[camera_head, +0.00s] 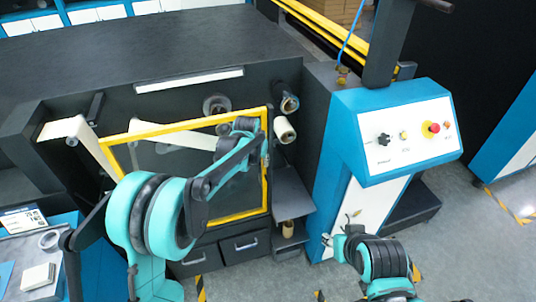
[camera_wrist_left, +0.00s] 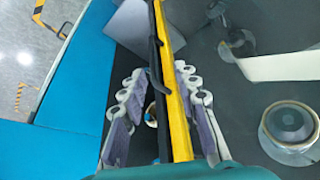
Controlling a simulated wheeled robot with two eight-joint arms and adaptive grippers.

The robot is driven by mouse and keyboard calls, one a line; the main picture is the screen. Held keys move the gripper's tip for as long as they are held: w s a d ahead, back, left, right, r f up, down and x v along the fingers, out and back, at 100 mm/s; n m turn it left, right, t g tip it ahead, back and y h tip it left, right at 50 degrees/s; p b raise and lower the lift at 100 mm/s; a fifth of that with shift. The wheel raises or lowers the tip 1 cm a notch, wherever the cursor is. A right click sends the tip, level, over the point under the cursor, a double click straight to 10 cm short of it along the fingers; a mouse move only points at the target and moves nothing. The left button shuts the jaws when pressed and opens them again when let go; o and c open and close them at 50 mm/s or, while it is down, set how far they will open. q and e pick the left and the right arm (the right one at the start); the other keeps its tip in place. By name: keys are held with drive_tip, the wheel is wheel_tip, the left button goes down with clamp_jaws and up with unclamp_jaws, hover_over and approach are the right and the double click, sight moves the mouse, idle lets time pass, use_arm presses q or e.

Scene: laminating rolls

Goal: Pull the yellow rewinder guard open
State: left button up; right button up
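The yellow rewinder guard (camera_head: 190,124) is a yellow frame around a clear pane on the front of the dark machine, and it looks closed or nearly so. In the left wrist view its yellow bar (camera_wrist_left: 172,85) runs upright through the middle, with a black handle (camera_wrist_left: 156,70) along its left side. My left gripper (camera_wrist_left: 160,72) is open, one finger on each side of the bar and handle, with gaps showing. In the head view my left gripper (camera_head: 254,141) is at the guard's right edge, partly hidden by its arm. My right gripper (camera_head: 347,232) hangs low, away from the guard.
A blue control console (camera_head: 395,125) with a red button stands right of the guard. Rolls (camera_head: 285,130) sit on spindles beside the guard, and a white web (camera_head: 80,140) runs at left. A blue table (camera_head: 40,255) with tape is at lower left.

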use_arm(q)
drive_tip(key=w+d+f+p, duration=0.1)
drive_tip(key=w+d+f, duration=0.1)
drive_tip(key=w, duration=0.1)
hover_over(268, 180)
drive_tip(key=f, duration=0.7)
drive_tip(key=shift+w+f, duration=0.15)
drive_tip(key=shift+w, duration=0.15)
clamp_jaws()
